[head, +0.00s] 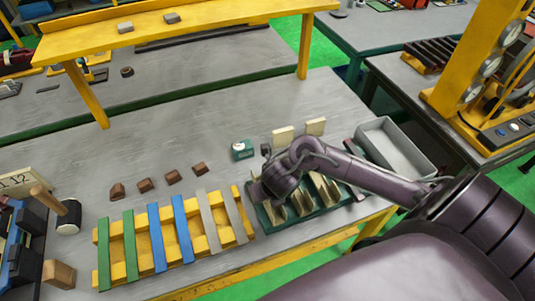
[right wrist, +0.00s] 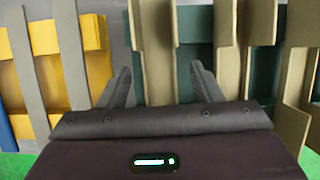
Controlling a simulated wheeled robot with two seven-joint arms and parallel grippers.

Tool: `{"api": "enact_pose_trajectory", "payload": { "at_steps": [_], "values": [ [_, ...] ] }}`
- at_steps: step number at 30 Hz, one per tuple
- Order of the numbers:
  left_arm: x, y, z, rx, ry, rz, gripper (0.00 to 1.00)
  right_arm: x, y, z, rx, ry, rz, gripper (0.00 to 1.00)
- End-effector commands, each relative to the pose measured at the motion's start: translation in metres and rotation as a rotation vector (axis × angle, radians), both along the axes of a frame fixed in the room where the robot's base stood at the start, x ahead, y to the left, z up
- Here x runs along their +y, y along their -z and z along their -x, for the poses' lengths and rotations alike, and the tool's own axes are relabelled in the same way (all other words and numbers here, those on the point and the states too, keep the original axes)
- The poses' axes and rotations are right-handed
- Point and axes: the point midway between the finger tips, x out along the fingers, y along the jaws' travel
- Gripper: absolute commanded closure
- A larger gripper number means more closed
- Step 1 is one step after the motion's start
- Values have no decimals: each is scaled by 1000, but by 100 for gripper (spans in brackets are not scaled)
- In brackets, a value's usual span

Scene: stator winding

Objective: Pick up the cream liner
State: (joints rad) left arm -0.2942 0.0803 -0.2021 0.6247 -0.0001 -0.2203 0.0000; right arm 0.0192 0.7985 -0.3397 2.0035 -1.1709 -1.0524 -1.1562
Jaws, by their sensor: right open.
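Several cream liners (head: 327,187) stand in a dark green rack (head: 268,222) at the right of the bench. In the right wrist view, one cream liner (right wrist: 153,45) shows upright between my open right fingers (right wrist: 162,82), with a gap on each side. Another cream liner (right wrist: 228,55) is just right of the right finger, and more cream pieces are at the right edge. The green rack shows behind them (right wrist: 188,70). In the head view my right arm covers part of the rack and its left liners. My left gripper is out of view.
A yellow rack (head: 159,217) with green, blue and grey strips stands left of the green rack. Brown blocks (head: 145,185), a small green-and-white box (head: 243,150) and two cream blocks (head: 283,135) sit behind. A grey tray (head: 392,150) is at the right.

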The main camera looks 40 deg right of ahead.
Motion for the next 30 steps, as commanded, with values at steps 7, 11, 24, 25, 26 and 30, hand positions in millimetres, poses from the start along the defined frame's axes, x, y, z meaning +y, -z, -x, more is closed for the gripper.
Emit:
{"api": "enact_pose_trajectory", "payload": {
  "at_steps": [7,11,24,25,26,30],
  "values": [
    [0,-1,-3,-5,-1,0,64,0,-1,0,0,0,0,55],
    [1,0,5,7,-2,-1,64,0,-1,0,0,0,0,72],
    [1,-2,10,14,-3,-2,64,0,-6,0,-1,-1,0,80],
    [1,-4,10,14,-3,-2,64,0,-8,0,-1,-1,0,80],
    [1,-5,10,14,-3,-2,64,0,-10,0,-2,-1,0,80],
    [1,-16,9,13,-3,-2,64,0,-30,-1,-3,-1,0,80]
  ]
}}
